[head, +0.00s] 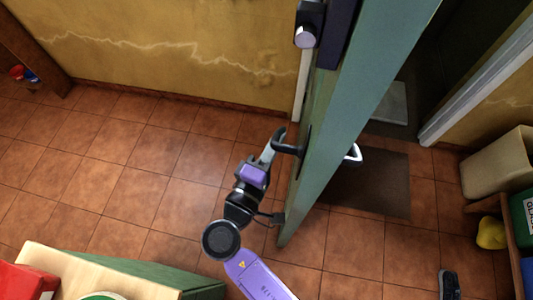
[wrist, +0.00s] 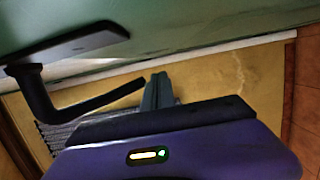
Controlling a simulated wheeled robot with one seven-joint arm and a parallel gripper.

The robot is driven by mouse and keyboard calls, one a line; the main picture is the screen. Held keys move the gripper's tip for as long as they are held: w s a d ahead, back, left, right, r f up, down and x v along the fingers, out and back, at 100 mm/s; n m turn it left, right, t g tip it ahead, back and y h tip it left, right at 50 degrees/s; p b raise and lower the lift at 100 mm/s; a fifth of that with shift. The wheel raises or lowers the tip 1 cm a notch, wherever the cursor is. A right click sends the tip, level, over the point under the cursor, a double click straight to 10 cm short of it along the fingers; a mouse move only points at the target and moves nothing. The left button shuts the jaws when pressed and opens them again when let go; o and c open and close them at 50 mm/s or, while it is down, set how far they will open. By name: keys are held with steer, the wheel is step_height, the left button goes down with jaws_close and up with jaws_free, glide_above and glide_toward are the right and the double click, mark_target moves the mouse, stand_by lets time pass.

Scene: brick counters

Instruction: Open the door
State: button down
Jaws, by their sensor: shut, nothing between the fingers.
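The teal door (head: 350,110) stands ajar, its panel seen steeply from above, with a dark opening to its right. A dark lever handle (head: 290,149) sticks out from the door's left face. In the wrist view the handle (wrist: 45,103) and its plate are at the left, below the pale green door (wrist: 200,25). My gripper (head: 277,138) is shut and empty beside the lever, on the door's left side. Its fingers show in the wrist view (wrist: 157,92), just right of the lever's free end. I cannot tell whether they touch it. A pale handle (head: 354,155) shows on the door's far side.
A dark mat (head: 368,185) lies on the tiled floor right of the door. A beige bin (head: 500,170), a yellow object (head: 491,233) and a dark shoe (head: 449,284) are at the right. A wooden-topped counter (head: 75,262) is at lower left. The floor left of my gripper is clear.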

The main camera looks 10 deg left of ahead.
steer(key=shift+d+p, duration=0.6)
steer(key=shift+d, duration=1.4)
steer(key=shift+d, duration=0.1)
